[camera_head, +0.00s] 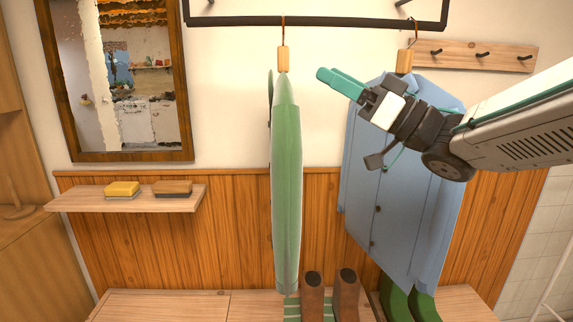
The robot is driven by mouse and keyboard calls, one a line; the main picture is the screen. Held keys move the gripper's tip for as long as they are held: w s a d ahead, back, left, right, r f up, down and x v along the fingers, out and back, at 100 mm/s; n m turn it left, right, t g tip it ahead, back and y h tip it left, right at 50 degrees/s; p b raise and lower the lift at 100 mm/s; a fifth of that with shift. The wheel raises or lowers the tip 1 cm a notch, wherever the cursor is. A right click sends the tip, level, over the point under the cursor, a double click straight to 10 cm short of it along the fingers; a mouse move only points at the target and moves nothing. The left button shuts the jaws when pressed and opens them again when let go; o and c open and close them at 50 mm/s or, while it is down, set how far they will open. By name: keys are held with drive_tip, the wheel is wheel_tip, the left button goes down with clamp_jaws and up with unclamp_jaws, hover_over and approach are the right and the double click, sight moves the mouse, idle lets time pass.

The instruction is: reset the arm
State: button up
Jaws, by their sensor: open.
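My gripper (340,84) is at the upper middle right in the head view, with its teal fingers pointing left. It is empty. My arm reaches in from the right edge. The gripper is in front of a blue shirt (400,210) hanging from the black rail, and hides part of its upper area. A green garment (287,190) hangs edge-on to the left of the gripper, apart from it. I cannot tell how far the gripper is from the shirt in depth.
A black rail (320,21) runs above. A wooden peg board (470,56) is behind my arm. Brown boots (312,297) and green boots (424,305) stand on the bench (160,306). A mirror (186,90) hangs left.

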drive_tip(key=w+d+f+m+t+h, duration=0.5)
drive_tip(key=d+m+t+h, duration=0.4)
drive_tip(key=h, duration=0.5)
drive_tip(key=s+d+f+m+g+h, duration=0.4)
drive_tip(key=d+f+h, duration=0.3)
drive_tip(key=d+f, duration=0.15)
drive_tip(key=s+f+g, duration=0.6)
drive_tip(key=s+f, duration=0.1)
drive_tip(key=s, duration=0.5)
drive_tip(key=s+f+g, duration=0.6)
drive_tip(key=s+g, duration=0.1)
drive_tip(key=s, duration=0.5)
drive_tip(key=shift+s+d+f, duration=0.3)
drive_tip(key=shift+s+f, duration=0.05)
drive_tip(key=shift+f, duration=0.05)
